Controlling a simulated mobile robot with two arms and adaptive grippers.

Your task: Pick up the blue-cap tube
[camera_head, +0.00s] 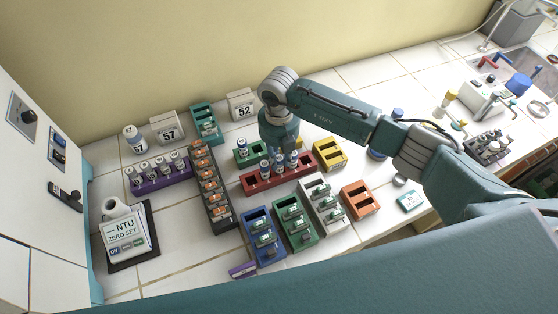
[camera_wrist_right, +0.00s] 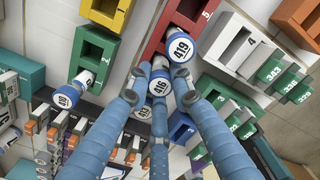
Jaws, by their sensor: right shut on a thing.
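Several tubes with blue-ringed, numbered tops show in the wrist view. My right gripper (camera_wrist_right: 160,92) is shut on the blue-ringed tube labelled 416 (camera_wrist_right: 160,82), its fingers around the tube. Whether the held tube is clear of the rack I cannot tell. My left gripper is not in view.
A green rack (camera_head: 241,155) and a yellow rack (camera_head: 330,153) flank the gripper. Blue (camera_head: 250,220), green and white racks stand in front, an orange-slotted black rack (camera_head: 218,205) at left.

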